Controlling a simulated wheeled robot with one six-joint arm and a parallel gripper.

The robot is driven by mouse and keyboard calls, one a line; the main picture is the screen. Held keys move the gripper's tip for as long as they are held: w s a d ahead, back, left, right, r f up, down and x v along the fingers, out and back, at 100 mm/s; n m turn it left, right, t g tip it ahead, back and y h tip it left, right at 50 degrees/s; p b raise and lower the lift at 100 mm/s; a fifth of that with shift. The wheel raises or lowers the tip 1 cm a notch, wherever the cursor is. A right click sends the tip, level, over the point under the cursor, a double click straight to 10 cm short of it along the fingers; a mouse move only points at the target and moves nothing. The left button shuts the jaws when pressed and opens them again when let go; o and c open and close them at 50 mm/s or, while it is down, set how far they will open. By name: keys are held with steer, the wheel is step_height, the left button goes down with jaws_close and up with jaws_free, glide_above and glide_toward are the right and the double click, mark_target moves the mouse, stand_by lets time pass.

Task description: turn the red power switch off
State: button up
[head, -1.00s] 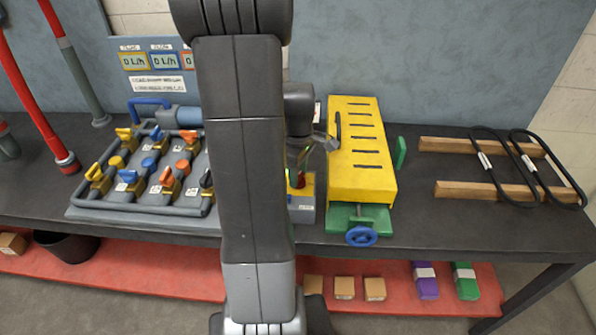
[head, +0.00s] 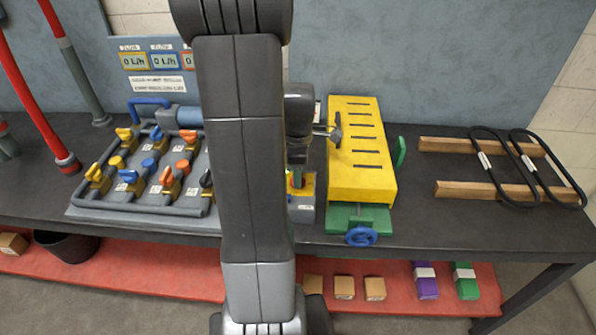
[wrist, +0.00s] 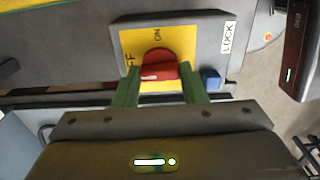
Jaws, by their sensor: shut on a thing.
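The red power switch (wrist: 158,58) sits on a yellow plate (wrist: 190,42) in the wrist view, with ON lettered at the plate's top and OFF, partly covered, at its left. My gripper (wrist: 160,74) has a green finger on each side of the switch and is shut on it. A white mark on the switch lies nearly level in the wrist view, on its left half. In the head view the yellow plate (head: 307,184) shows beside my arm, with only a bit of red visible; the arm hides most of the switch box.
A blue block (wrist: 210,79) and a LOCK label are right of the switch. In the head view, a yellow slotted box (head: 350,180) stands close on the right and a valve board (head: 140,206) on the left. Black belts on wooden bars (head: 490,190) lie farther right.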

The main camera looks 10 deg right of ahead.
steer(key=shift+w, duration=0.1)
steer(key=o, duration=1)
step_height(320, 180, up, 14)
steer(key=shift+p, duration=0.3)
step_height(320, 180, down, 14)
steer(key=shift+f+b, duration=0.1)
steer(key=shift+b, duration=0.2)
steer(key=shift+r, duration=0.2)
